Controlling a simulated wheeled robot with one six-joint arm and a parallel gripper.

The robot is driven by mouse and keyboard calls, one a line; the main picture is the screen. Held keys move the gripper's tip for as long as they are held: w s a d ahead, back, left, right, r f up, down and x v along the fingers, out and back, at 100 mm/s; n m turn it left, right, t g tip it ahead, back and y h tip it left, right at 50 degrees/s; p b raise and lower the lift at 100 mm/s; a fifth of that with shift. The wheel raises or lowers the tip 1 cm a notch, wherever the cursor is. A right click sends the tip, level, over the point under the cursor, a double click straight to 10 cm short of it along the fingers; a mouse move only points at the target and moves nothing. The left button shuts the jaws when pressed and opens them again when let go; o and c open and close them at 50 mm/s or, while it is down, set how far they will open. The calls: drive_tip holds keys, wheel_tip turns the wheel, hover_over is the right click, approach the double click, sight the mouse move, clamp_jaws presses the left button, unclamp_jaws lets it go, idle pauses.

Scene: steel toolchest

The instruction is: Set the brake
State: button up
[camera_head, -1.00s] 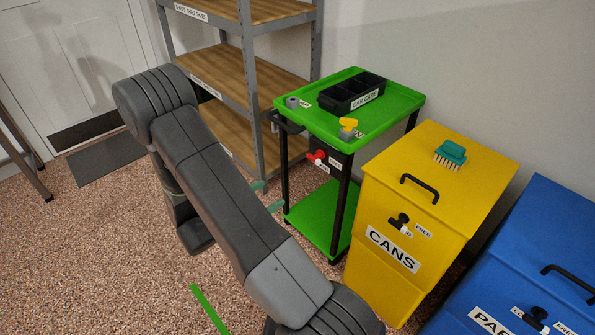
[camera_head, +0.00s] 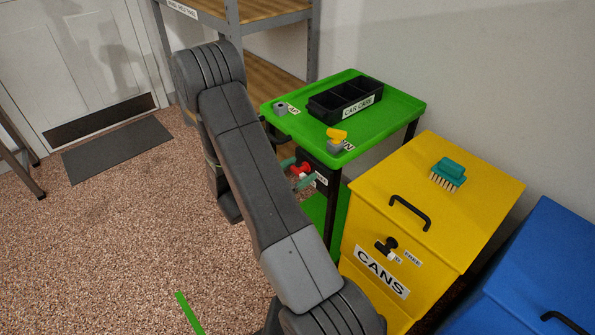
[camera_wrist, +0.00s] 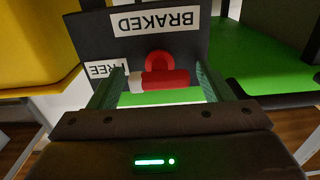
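The brake is a red lever (camera_head: 301,169) on a dark plate (camera_wrist: 215,30) at the near side of the green cart (camera_head: 372,139). In the wrist view the red lever (camera_wrist: 165,80) lies crosswise, with a pale end at the left near the FREE label (camera_wrist: 106,68). The BRAKED label (camera_wrist: 155,21) shows upside down above it. My gripper (camera_wrist: 160,85) is open, its green fingers on either side of the lever, with gaps visible. In the head view my gripper (camera_head: 295,172) is at the lever, partly hidden by my arm.
The cart top holds a black CAR CARE tray (camera_head: 325,104) and a yellow-topped knob (camera_head: 337,137). A yellow CANS bin (camera_head: 465,215) with a brush (camera_head: 449,171) stands close at the right, then a blue bin (camera_head: 540,265). A shelf (camera_head: 232,20) stands behind.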

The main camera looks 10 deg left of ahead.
drive_tip(key=c, duration=0.9)
drive_tip(key=shift+c, duration=0.2)
drive_tip(key=shift+f+m+b, duration=0.1)
drive_tip(key=shift+m+b, duration=0.2)
drive_tip(key=shift+b, duration=0.15)
drive_tip(key=m+b, duration=0.2)
drive_tip(key=b, duration=0.1)
drive_tip(key=shift+f+m, duration=0.2)
drive_tip(key=shift+m, duration=0.1)
drive_tip(key=m+b, duration=0.5)
drive_tip(key=b, duration=0.1)
drive_tip(key=shift+d+f+m+b, duration=0.1)
drive_tip(key=shift+m+b, duration=0.2)
drive_tip(key=shift+b, duration=0.1)
drive_tip(key=m+b, duration=0.5)
drive_tip(key=b, duration=0.1)
drive_tip(key=shift+s+b, duration=0.1)
drive_tip(key=shift+b, duration=0.3)
drive_tip(key=m+b, duration=0.3)
drive_tip(key=shift+m+b, duration=0.5)
drive_tip(key=shift+b, duration=0.15)
